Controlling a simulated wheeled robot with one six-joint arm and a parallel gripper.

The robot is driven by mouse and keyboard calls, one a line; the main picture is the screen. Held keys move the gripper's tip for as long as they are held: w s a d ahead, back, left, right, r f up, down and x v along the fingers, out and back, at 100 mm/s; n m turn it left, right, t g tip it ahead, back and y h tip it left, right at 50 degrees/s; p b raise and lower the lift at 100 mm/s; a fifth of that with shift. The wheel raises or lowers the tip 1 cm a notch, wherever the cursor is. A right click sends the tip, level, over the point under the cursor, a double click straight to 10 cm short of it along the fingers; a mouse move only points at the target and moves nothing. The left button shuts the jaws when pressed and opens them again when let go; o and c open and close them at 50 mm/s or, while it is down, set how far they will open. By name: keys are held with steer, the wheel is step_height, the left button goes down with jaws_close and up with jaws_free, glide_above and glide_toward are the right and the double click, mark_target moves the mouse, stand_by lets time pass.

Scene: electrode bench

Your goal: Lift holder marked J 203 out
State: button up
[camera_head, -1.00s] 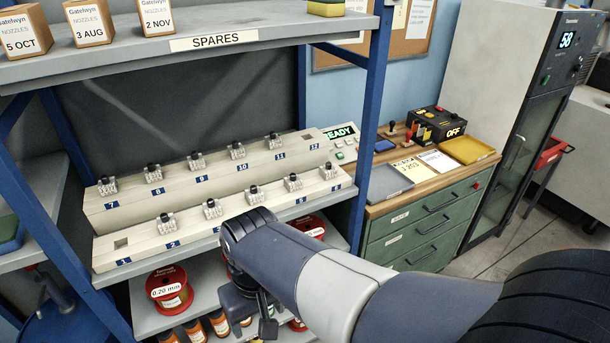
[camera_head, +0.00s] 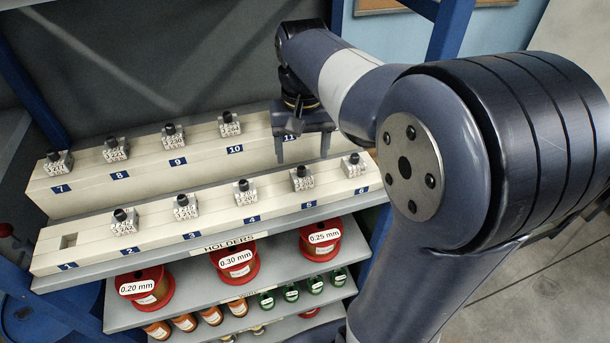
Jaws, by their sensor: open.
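Small clear holders with black knobs stand in two pale stepped racks. The front rack (camera_head: 85,240) has holders above labels 2, 3, 4, 5 and 6; its slot 1 is an empty square hole. The rear rack (camera_head: 90,188) shows holders above labels 7, 8, 9 and 10. The spot above label 11 is hidden by my gripper. The holder above label 5 (camera_head: 301,180) has small print, which I cannot read surely as J 203. My gripper (camera_head: 303,158) is open, fingers pointing down, just above and behind that holder. Nothing shows between its fingers.
A blue shelf post (camera_head: 440,25) stands behind my arm at the upper right. Neighbouring holders stand close on both sides of the label 5 holder.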

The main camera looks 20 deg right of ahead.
mark_target(302, 168)
step_height(302, 168, down, 7)
steer(key=shift+r+p, duration=0.2)
steer(key=shift+p, duration=0.3)
steer(key=c, duration=1.3)
steer(key=shift+c, duration=0.2)
step_height(302, 168, up, 10)
steer(key=shift+r+b, duration=0.1)
steer(key=shift+b, duration=0.25)
steer(key=shift+a, duration=0.15)
